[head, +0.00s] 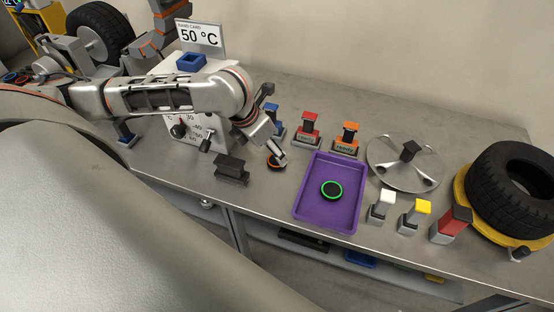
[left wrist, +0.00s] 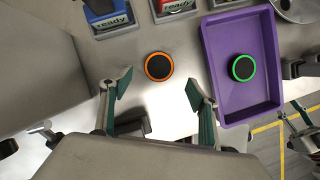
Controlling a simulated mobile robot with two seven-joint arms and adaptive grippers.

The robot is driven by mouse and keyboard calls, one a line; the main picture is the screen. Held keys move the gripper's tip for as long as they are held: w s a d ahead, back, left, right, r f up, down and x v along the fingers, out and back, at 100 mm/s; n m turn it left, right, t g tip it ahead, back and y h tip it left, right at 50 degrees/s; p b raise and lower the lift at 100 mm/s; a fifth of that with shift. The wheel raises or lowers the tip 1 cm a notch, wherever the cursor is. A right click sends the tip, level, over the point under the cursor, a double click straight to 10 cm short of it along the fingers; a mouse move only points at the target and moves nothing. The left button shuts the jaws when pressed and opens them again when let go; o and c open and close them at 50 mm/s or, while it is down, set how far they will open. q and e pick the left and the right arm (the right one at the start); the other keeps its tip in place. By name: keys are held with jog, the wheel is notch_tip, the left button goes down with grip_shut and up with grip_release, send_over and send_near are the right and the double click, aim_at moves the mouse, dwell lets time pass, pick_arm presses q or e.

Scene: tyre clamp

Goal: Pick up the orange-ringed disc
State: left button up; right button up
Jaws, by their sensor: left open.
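The orange-ringed disc (left wrist: 159,67), black with an orange rim, lies flat on the grey bench in the left wrist view. In the head view the orange-ringed disc (head: 274,161) is partly hidden by my left gripper (head: 277,146). In the left wrist view my left gripper (left wrist: 158,92) is open and empty, its two fingers apart. The disc shows just beyond the fingertips, roughly centred between them, and I see no contact.
A purple tray (head: 299,211) holding a green-ringed disc (head: 331,190) stands right of the orange one. Red (head: 308,124) and orange (head: 348,133) blocks labelled "ready" stand behind. A dark block (head: 231,168) sits left in front. A tyre (head: 513,185) lies at far right.

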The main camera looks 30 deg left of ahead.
aim_at(275, 161)
pick_arm(q)
jog(key=b+x, duration=0.1)
jog(key=x, duration=0.4)
jog(key=shift+w+f, duration=0.15)
jog(key=shift+f, duration=0.2)
jog(key=c, duration=1.2)
